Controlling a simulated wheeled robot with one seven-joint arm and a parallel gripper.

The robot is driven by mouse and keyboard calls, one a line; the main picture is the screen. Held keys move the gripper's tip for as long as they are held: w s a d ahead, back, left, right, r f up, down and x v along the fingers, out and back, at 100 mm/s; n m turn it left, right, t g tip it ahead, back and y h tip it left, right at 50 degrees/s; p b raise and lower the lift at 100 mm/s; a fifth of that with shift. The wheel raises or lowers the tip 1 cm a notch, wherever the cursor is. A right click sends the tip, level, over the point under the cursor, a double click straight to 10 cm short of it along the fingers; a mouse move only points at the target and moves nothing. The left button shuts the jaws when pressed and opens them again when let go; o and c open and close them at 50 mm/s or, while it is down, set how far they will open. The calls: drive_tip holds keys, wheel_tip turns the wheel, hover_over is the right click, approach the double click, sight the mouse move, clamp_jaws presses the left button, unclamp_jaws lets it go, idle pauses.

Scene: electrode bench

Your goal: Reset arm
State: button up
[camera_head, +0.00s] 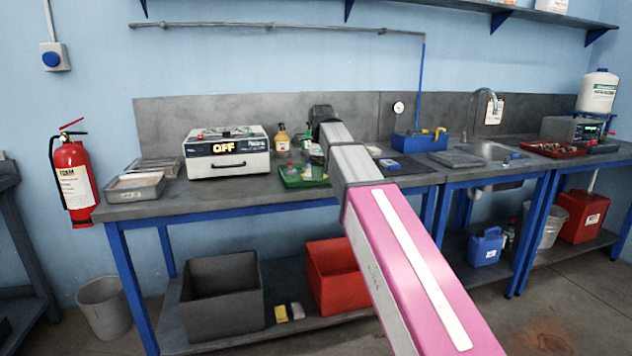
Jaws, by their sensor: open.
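My arm reaches from the lower right up over the bench, with a pink link nearest the camera and grey and dark joints at its far end. The far end stands in front of the back wall, above the green tray (292,181). My gripper's fingers cannot be made out; the arm's own links hide that area. The green tray holds small items, partly covered by the arm. A white boxed device (228,165) with an "OFF" display stands left of the tray on the grey bench (165,208).
Bottles (282,138) stand behind the tray. A blue box (420,142), a sink (490,151) and a red tray (552,149) are further right. Metal trays (135,188) lie at the left. Grey (222,295) and red (335,275) bins sit on the lower shelf. A shelf runs above.

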drive_tip(key=s+d+f+n, duration=0.5)
drive_tip(key=s+f+n, duration=0.1)
drive_tip(key=f, duration=0.8)
drive_tip(key=s+d+f+n, duration=0.6)
drive_tip(key=f+n, duration=0.2)
drive_tip(key=f, duration=0.5)
drive_tip(key=s+d+f+n, duration=0.6)
drive_tip(key=f+n, duration=0.1)
drive_tip(key=f, duration=0.7)
drive_tip(key=shift+s+f, duration=0.2)
drive_tip(key=shift+f, duration=0.1)
